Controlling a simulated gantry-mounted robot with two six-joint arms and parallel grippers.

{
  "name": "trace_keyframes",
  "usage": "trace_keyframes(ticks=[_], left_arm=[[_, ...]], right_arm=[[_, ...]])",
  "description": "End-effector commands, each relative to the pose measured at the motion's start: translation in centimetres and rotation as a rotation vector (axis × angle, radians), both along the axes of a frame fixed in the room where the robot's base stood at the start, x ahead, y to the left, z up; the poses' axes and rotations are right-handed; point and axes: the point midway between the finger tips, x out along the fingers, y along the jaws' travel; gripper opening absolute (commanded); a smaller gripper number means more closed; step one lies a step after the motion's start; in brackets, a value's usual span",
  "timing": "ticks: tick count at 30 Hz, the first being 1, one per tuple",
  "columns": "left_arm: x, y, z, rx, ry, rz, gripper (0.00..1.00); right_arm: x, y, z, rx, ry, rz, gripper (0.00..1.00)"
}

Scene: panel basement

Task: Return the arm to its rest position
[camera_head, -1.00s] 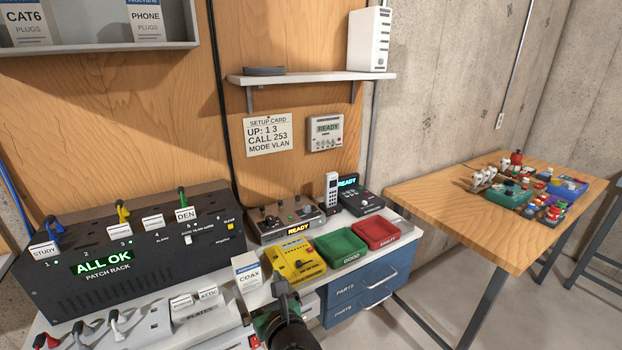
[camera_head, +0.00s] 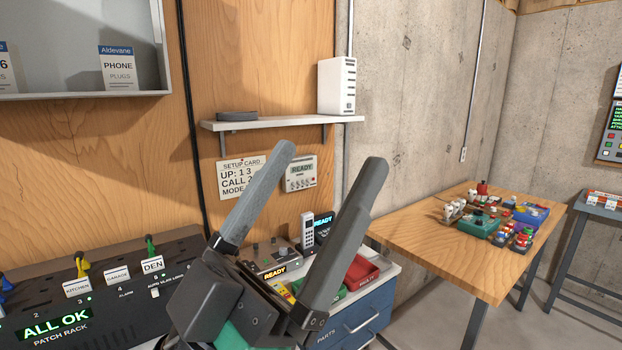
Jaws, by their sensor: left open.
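My left gripper (camera_head: 325,155) is large in the middle of the head view, raised in front of the bench. Its two grey fingers stand wide apart, pointing up and to the right, with nothing between them. It hides part of the setup card (camera_head: 238,170), the yellow tray and the green tray. My right gripper does not show.
The patch rack (camera_head: 100,300) reads ALL OK at lower left. A READY device, a handset (camera_head: 307,230) and a red tray (camera_head: 362,272) lie behind the gripper. A shelf (camera_head: 270,124) holds a white box (camera_head: 337,86). A wooden table (camera_head: 440,242) with small items stands right.

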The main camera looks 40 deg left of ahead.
Motion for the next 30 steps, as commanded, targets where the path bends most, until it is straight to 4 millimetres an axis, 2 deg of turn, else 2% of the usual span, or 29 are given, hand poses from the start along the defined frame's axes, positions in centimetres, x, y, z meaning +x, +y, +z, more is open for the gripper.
trace_keyframes(ticks=[7, 11, 14, 30], left_arm=[[0.1, 0.0, 0.3, -0.001, 0.001, -0.003, 1.0], [0.1, 0.0, 2.6, -0.001, 0.001, -0.004, 1.0], [0.1, 0.0, 6.2, -0.002, 0.0, -0.005, 1.0], [0.1, -0.1, 32.3, -0.003, 0.0, -0.006, 1.0]], right_arm=[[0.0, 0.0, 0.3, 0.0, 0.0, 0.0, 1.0], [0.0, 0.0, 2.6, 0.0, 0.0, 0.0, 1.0], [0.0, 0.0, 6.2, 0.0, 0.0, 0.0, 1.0], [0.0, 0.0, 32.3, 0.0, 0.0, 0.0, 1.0]])
